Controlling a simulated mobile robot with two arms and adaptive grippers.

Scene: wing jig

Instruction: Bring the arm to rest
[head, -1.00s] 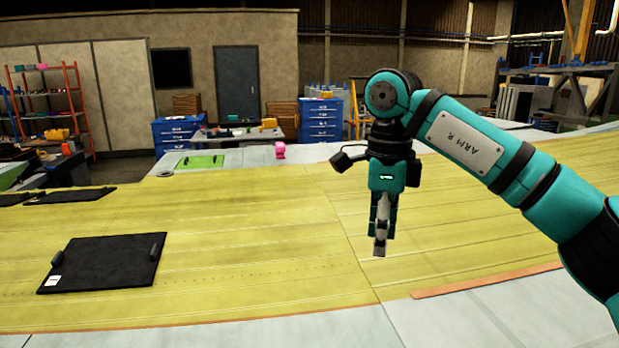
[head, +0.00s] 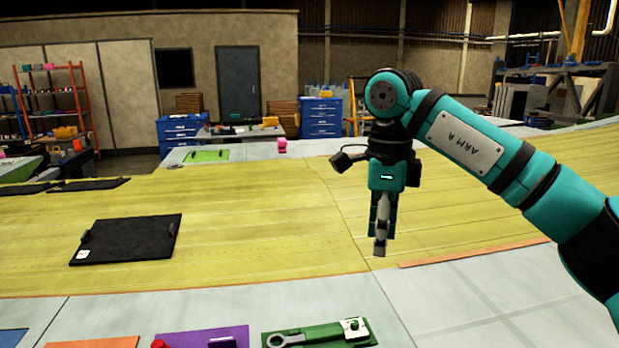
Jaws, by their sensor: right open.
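My right arm, teal with black joints and a pale plate, comes in from the right edge of the head view. Its right gripper (head: 380,243) points straight down over the yellow wing panel (head: 260,215), above its surface as far as I can tell. The fingers are seen nearly edge-on, open, with nothing held between them. My left gripper does not show.
A black mat (head: 125,240) lies on the panel at left. Along the front edge are a green tray (head: 308,337) with a wrench, a purple mat (head: 202,339) and an orange mat (head: 108,342). A pink object (head: 282,146) and blue cabinets (head: 320,118) stand farther back.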

